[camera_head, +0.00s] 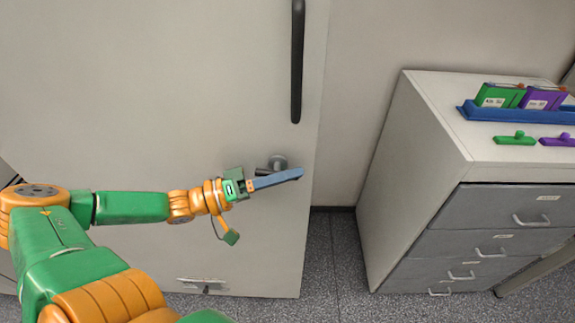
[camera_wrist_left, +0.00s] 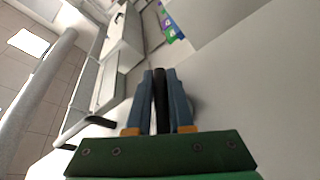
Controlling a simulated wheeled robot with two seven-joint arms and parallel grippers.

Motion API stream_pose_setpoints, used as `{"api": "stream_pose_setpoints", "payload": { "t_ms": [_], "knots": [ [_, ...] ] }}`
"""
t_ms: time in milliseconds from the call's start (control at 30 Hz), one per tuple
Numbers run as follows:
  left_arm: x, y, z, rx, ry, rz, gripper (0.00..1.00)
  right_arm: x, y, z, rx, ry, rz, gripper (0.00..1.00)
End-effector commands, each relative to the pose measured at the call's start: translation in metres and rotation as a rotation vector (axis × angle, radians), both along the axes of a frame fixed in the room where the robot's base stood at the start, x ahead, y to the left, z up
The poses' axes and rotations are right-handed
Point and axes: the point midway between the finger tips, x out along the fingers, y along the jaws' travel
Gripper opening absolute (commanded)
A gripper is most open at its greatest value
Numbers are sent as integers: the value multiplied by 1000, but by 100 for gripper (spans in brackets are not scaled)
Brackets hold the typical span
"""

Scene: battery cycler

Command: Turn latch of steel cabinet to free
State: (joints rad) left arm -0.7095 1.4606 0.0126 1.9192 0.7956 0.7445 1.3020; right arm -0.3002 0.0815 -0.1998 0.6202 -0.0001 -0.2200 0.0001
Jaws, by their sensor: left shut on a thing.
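The steel cabinet (camera_head: 150,60) is a large light-grey door filling the left and middle of the head view. Its latch (camera_head: 279,161) shows as a round grey boss with a short dark part, below the long black handle. My left gripper (camera_head: 297,175) reaches across the latch from the left, its blue fingers pointing right. In the left wrist view, a dark latch lever (camera_wrist_left: 160,86) lies lengthwise between the two blue fingers (camera_wrist_left: 160,76), which are closed on it. The fingers hide most of the lever in the head view. My right gripper is not in view.
A long black vertical handle (camera_head: 297,60) is on the door above the latch. A grey drawer cabinet (camera_head: 400,170) stands at the right, with a blue tray (camera_head: 480,113) of green and purple items on top. Speckled floor (camera_head: 335,260) lies open between them.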

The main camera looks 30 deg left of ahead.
Motion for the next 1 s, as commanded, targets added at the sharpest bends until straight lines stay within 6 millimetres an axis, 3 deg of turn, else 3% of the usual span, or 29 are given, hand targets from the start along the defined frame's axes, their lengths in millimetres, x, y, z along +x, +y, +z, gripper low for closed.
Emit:
{"api": "stream_pose_setpoints", "payload": {
  "t_ms": [33,100,400,1000],
  "knots": [
    [0,0,9,32,19,-1,0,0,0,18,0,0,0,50],
    [0,0,9,83,51,-1,0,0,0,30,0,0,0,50],
    [-2,2,0,325,196,-2,0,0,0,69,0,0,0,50],
    [-5,7,-16,643,393,-3,0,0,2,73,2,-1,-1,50]
  ]
}}
